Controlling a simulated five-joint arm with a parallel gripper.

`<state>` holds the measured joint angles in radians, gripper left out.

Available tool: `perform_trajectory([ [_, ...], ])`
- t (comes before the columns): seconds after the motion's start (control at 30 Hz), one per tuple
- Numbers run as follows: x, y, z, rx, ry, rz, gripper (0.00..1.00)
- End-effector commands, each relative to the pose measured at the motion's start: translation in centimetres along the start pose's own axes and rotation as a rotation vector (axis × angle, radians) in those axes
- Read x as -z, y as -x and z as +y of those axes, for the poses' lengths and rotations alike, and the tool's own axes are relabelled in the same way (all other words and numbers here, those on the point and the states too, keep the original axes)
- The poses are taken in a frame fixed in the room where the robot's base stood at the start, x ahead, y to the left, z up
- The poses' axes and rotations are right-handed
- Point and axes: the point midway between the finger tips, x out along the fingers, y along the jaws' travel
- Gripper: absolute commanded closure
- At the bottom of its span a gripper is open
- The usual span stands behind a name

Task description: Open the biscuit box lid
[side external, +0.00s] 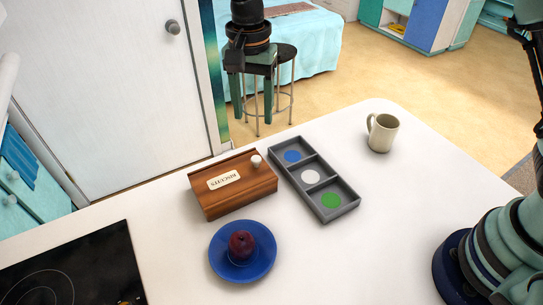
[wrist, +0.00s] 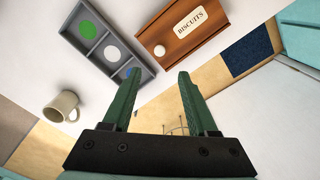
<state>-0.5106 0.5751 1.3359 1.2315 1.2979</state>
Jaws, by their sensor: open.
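The biscuit box (side external: 240,201) is brown wood, with a pale "BISCUITS" label and a round white knob (side external: 256,161) on its lid (side external: 240,172). The lid looks shut. In the wrist view the box (wrist: 208,38) lies beyond the fingertips at the top, with its knob (wrist: 160,51) at the near left corner. My gripper (side external: 252,122) points down with its green fingers apart and nothing between them. It hangs above and behind the box in the side view, clear of the knob. Both fingers (wrist: 158,74) also show in the wrist view.
A grey tray (side external: 324,216) with blue, white and green discs in its compartments stands close right of the box. A blue plate (side external: 218,262) with a dark red fruit (side external: 242,246) is in front. A beige mug (side external: 382,133) stands back right. A black hob (side external: 75,272) is front left.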

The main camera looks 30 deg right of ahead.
Motion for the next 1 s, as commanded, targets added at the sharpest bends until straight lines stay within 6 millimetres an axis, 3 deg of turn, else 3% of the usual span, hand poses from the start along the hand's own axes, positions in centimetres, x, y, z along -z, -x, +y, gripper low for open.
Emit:
perform_trajectory([
  [0.6, 0.1, -10.2, 0.1, -0.002, 0.002, -0.001, 0.41],
  [1.0, 0.1, -11.6, 0.1, 0.001, 0.002, 0.000, 0.41],
])
